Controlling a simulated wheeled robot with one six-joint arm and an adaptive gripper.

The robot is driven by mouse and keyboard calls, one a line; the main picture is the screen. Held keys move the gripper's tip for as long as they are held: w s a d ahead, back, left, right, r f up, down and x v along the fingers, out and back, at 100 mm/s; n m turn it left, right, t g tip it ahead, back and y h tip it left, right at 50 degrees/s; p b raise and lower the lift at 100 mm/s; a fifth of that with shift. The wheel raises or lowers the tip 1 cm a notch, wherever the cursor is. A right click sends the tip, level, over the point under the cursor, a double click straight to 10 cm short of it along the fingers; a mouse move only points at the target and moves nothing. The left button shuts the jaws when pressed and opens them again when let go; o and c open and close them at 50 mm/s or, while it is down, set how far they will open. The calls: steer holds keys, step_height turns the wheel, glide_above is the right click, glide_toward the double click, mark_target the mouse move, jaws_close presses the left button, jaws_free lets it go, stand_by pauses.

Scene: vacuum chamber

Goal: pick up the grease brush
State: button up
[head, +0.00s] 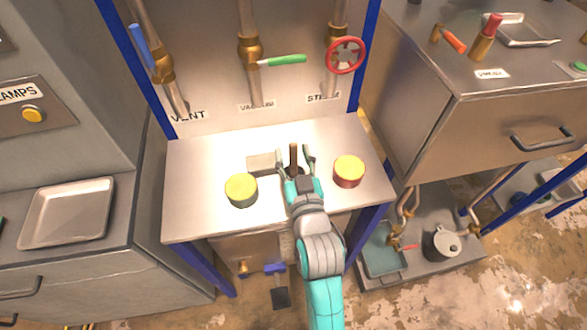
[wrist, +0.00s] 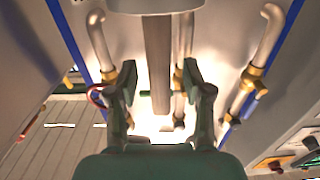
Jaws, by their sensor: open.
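The grease brush appears to be the brown handle (head: 293,154) standing up from the steel bench, between my gripper's fingers. Its lower end meets something dark and is partly hidden by my gripper. In the wrist view the brown handle (wrist: 157,70) runs down from the top edge between the two fingers. My gripper (head: 294,158) is open, with one finger on each side of the handle. In the wrist view my gripper (wrist: 160,92) shows a gap on both sides of the handle, and I see no grip on it.
A yellow-topped tin (head: 241,190) stands left and a red tin with a yellow top (head: 349,171) right on the bench (head: 205,165). A flat grey block (head: 262,164) lies just left of the fingers. Pipes with a green lever (head: 287,60) and red handwheel (head: 346,55) rise behind.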

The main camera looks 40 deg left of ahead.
jaws_close()
steer(key=shift+r, duration=0.1)
